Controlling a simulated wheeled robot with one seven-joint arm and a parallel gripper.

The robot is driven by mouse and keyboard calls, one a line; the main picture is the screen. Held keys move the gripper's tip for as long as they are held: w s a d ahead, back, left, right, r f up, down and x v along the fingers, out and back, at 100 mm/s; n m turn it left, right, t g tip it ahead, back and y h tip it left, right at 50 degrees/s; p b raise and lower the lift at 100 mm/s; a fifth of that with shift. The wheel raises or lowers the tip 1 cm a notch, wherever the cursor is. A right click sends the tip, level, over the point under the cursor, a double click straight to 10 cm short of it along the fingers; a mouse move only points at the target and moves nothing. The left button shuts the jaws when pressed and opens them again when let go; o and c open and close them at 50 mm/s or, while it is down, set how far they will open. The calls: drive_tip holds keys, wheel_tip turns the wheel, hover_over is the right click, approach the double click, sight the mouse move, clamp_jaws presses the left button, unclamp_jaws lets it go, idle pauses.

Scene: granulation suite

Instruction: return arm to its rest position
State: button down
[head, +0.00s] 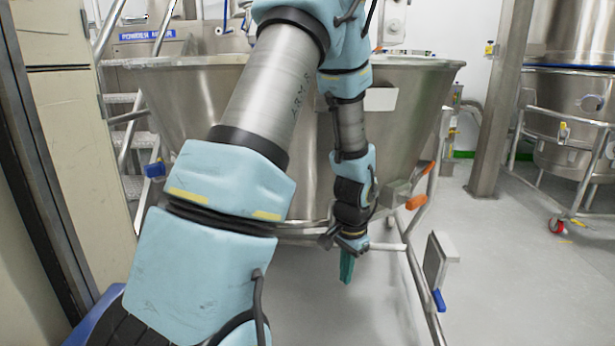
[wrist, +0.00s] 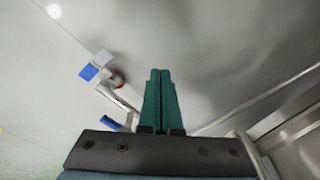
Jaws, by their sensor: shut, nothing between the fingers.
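My arm, in light blue covers with bare metal links, reaches up and forward across the middle of the head view, then hangs down at its far end. My gripper (head: 346,268) points at the floor in front of a large steel vessel (head: 215,100). Its green fingers also show in the wrist view (wrist: 160,100), lying side by side, shut and empty. In the head view the gripper is close to the frame tubes under the vessel; I cannot tell whether it touches them.
A steel post (head: 502,100) and a wheeled steel container (head: 575,150) stand at the right. A beige cabinet (head: 65,130) is close on the left. Steps with a handrail are behind it. A tube with a plate and blue-tipped lever (head: 437,265) stands right of my gripper. Grey floor (head: 530,280) is clear at the lower right.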

drive_tip(key=s+a+r+n, duration=0.4)
drive_tip(key=a+r+n, duration=0.15)
drive_tip(key=a, duration=0.25)
drive_tip(key=s+a+r+n, duration=0.3)
drive_tip(key=a+r+n, duration=0.1)
drive_tip(key=a+r, duration=0.35)
wheel_tip(320, 180, up, 32)
drive_tip(key=p, duration=3.2)
drive_tip(key=shift+a+t, duration=0.2)
drive_tip(key=shift+t, duration=0.2)
